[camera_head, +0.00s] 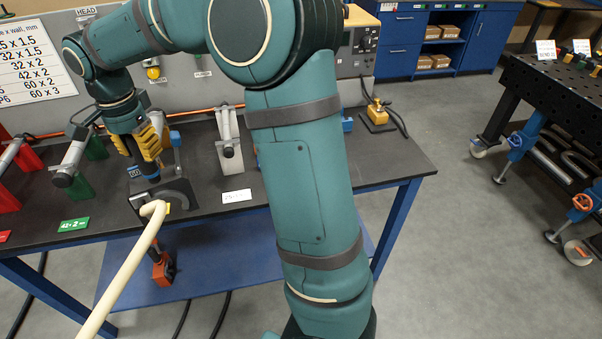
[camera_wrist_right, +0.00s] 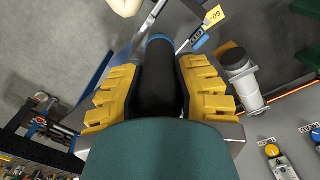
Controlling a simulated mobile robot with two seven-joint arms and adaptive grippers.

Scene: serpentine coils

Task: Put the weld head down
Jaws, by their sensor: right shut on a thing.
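My right gripper (camera_head: 143,147) has yellow fingers and is at the left of the bench in the head view. It is shut on the black handle of the weld head (camera_head: 160,170), which has a blue band. In the right wrist view the handle (camera_wrist_right: 160,80) lies between the two yellow finger pads (camera_wrist_right: 160,88). A dark grey block with a curved part (camera_head: 178,190) is directly below the gripper, at the bench's front edge; I cannot tell whether the two touch. The tip of a cream tube (camera_head: 153,209) is in front of it. My left gripper is not in view.
The dark bench top (camera_head: 110,215) carries silver cylinders on a green stand (camera_head: 97,150) and a light stand (camera_head: 229,150). A yellow device (camera_head: 378,112) stands at the back right. My right arm hides the bench's middle. Bare bench shows at right (camera_head: 395,160).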

